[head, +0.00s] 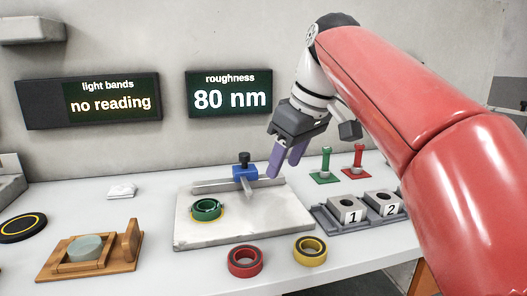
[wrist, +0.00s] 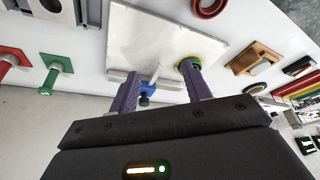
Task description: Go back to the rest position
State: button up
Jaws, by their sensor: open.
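My gripper (head: 283,164) hangs open in the air above the right back part of the pale plate (head: 190,234). Its two purple fingers also show in the wrist view (wrist: 166,95), apart, with nothing between them that I can see held. My red arm reaches in from the right. A blue clamp block with a black knob (head: 244,172) sits on the bar at the plate's back edge, left of my fingers. A green ring (head: 207,209) lies on the plate.
A red-edged ring (head: 245,262) and a yellow ring (head: 310,251) lie in front of the plate. Numbered blocks (head: 350,212) and green (head: 325,165) and red (head: 358,160) posts stand at right. A wooden holder (head: 90,257) is at left. Screens read "no reading" (head: 110,103) and "80 nm" (head: 229,99).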

jog(key=s+d+f+m, duration=0.2)
jog(key=s+f, duration=0.1)
jog(key=s+d+f+m+t+h, duration=0.1)
jog(key=s+d+f+m, duration=0.1)
jog(key=s+f, duration=0.1)
jog(key=s+d+f+m+h, duration=0.1)
jog(key=s+d+f+m, duration=0.1)
jog(key=f, duration=0.3)
jog(key=shift+s+d+t, duration=0.3)
jog(key=shift+s, duration=0.35)
jog(key=s+d+f+m, duration=0.2)
jog(key=s+f, duration=0.2)
jog(key=f, duration=0.3)
jog(key=s+d+f+m+t+h, duration=0.1)
jog(key=s+d+f+m, duration=0.1)
jog(key=s+f, duration=0.2)
notch_tip(320, 180, down, 3)
jog(key=shift+s+d+r, duration=0.1)
jog(key=shift+s+d, duration=0.25)
jog(key=shift+s, duration=0.05)
